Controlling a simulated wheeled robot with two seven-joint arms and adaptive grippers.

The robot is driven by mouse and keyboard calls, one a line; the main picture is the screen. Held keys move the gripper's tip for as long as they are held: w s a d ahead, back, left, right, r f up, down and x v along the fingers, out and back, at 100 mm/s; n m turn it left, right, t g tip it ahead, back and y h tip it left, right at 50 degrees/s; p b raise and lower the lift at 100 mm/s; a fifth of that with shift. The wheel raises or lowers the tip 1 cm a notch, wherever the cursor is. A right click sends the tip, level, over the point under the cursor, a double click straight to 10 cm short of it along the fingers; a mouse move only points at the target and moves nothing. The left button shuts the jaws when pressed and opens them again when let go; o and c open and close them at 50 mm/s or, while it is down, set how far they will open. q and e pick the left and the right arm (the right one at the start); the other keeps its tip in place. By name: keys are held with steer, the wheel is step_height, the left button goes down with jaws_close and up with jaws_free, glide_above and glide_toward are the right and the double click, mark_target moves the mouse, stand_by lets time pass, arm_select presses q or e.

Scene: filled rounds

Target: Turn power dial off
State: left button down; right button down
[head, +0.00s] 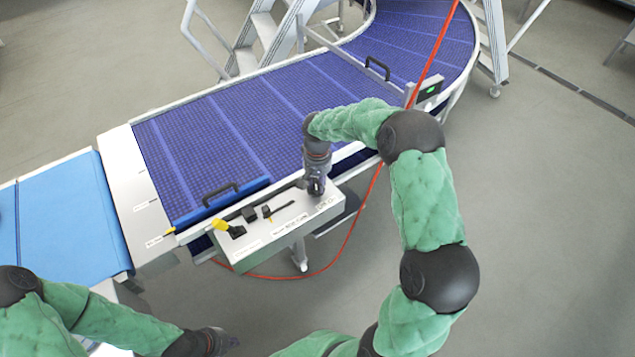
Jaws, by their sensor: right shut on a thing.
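A white control box (260,239) with a labelled top is mounted at the near side of the conveyor. My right gripper (316,189) points down at the right end of its top, beside a small printed label. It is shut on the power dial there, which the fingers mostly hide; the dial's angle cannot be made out. My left gripper (227,342) is low at the bottom of the view, well apart from the box. Its fingers are too small and dark to show whether they are open.
A red cable (345,248) hangs below. Floor at right is clear.

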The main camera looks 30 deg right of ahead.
mark_target(317, 183)
stand_by(0.4)
steer(key=c, duration=1)
jaws_free()
steer(key=shift+r, duration=0.1)
step_height(317, 183, up, 12)
steer(key=shift+f, duration=0.1)
